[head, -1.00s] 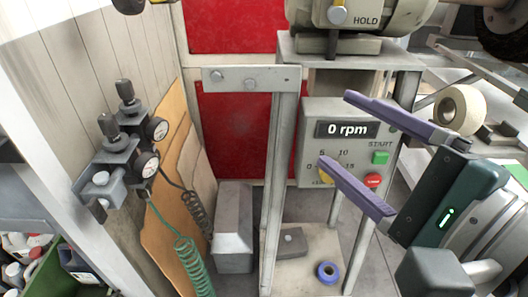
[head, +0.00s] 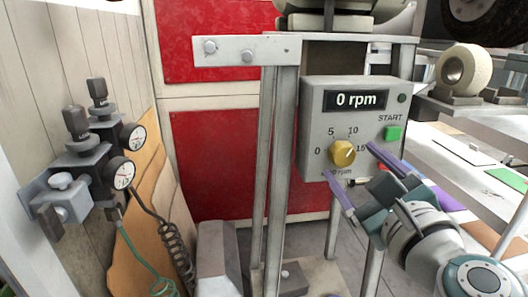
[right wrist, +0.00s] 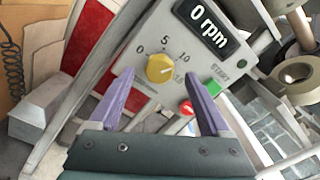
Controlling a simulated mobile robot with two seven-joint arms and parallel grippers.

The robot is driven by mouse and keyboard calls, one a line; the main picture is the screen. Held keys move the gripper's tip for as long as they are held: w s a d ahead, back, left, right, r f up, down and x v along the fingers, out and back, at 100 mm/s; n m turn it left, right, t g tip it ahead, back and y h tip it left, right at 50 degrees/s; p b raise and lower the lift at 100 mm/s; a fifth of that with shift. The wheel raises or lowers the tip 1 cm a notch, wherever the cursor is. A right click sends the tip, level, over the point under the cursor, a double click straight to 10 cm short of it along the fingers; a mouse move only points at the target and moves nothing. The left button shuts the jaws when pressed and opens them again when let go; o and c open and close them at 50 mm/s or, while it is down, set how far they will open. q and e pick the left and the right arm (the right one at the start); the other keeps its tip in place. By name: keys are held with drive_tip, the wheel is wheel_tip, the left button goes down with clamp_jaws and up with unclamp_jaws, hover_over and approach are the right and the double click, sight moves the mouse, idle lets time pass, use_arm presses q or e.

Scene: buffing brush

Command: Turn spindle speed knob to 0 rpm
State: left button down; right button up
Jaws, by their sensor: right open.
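The grey control box (head: 313,120) on the stand has a display (head: 357,99) reading "0 rpm". Its round yellow speed knob (head: 342,153) sits below, amid the marks 0, 5, 10 and 15. The knob's pointer is hard to make out, perhaps toward the upper right. My right gripper (head: 348,160) is open and empty, its purple fingers reaching toward the knob from the lower right. In the right wrist view the knob (right wrist: 160,68) shows between and just beyond the fingertips; contact is not visible. My left gripper is not in view.
The green START button (head: 393,133) is close to the right finger, and a red button (right wrist: 187,107) sits below it. A metal post (head: 282,170) stands left of the box. Gauges (head: 123,172) and hoses are at the left, a tape roll (head: 466,70) at the right.

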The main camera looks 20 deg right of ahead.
sight(345, 156)
drive_tip(key=shift+x, duration=1.75)
clamp_jaws()
